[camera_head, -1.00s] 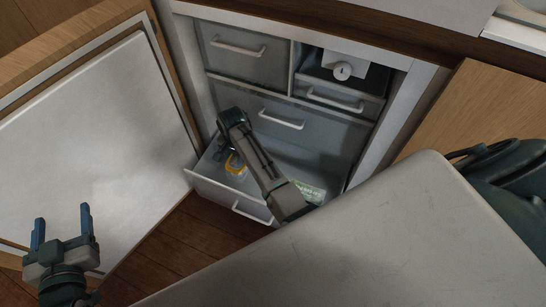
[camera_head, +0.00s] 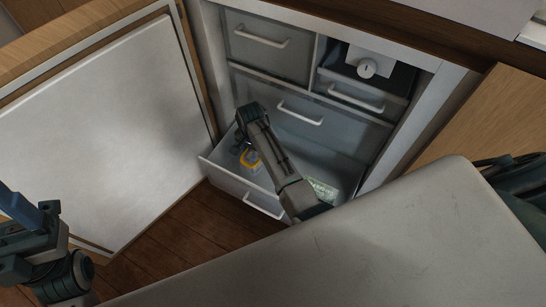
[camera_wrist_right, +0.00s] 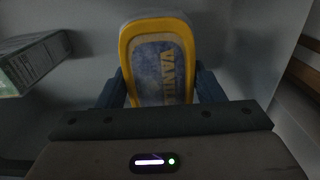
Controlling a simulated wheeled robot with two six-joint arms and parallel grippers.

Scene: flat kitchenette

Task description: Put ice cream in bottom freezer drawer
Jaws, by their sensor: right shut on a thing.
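The ice cream tub (camera_wrist_right: 160,60), with a yellow rim and a blue label reading "VANI", is between the fingers of my right gripper (camera_wrist_right: 162,92). In the head view the ice cream (camera_head: 251,158) shows as a yellow and white shape inside the pulled-out bottom freezer drawer (camera_head: 225,178). My right gripper is shut on it, and my right arm reaches over the drawer and hides part of it. I cannot tell whether the tub touches the drawer floor. My left gripper (camera_head: 22,205) is at the left edge, away from the freezer, partly cut off.
A green and white box (camera_head: 321,190) lies in the drawer's right part; it also shows in the right wrist view (camera_wrist_right: 32,62). Closed upper drawers (camera_head: 300,112) stand above. The open freezer door (camera_head: 100,130) is at left. A pale worktop (camera_head: 350,245) fills the lower right.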

